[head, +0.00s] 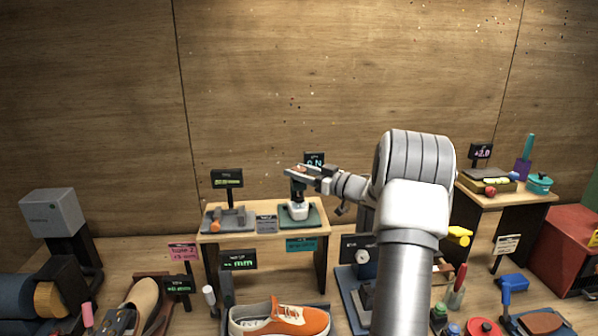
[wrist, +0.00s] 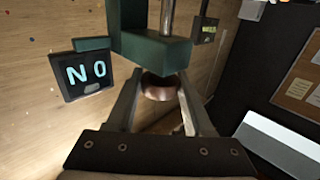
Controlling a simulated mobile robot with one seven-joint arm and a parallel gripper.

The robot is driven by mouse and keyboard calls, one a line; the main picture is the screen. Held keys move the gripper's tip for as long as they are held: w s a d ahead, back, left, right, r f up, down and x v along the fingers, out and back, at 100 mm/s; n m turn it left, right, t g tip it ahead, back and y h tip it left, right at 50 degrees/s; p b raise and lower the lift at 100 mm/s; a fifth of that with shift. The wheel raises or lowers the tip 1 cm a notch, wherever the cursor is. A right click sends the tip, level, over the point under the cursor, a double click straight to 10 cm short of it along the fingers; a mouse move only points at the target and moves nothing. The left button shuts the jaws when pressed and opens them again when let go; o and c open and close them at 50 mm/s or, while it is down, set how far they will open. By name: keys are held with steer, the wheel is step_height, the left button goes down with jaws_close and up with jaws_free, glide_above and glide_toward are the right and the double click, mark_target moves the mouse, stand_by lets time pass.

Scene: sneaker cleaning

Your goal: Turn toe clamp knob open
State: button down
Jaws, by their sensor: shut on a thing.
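A round copper-brown knob (wrist: 160,88) sits at the end of a dark green block (wrist: 150,48) in the wrist view. The two fingers of my gripper (wrist: 160,78) lie on either side of the knob, shut on it. In the head view my gripper (head: 299,179) reaches in from the right to the top of a small press-like fixture on a green base (head: 291,221). A white piece (head: 298,211) sits low on that fixture. The fingertips partly hide the knob's sides.
The fixture stands on a small wooden table (head: 247,240), beside a grey fixture (head: 226,219). A display (head: 314,159) stands just behind it and shows large in the wrist view (wrist: 85,73). An orange sneaker (head: 283,320) is in front. A second table (head: 500,201) is at right.

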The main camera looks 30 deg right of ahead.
steer(key=shift+c, duration=1.5)
jaws_free()
steer(key=shift+s, duration=0.1)
steer(key=b+v, duration=0.2)
steer(key=v, duration=1.5)
steer(key=shift+b, duration=0.35)
steer(key=shift+d, duration=0.1)
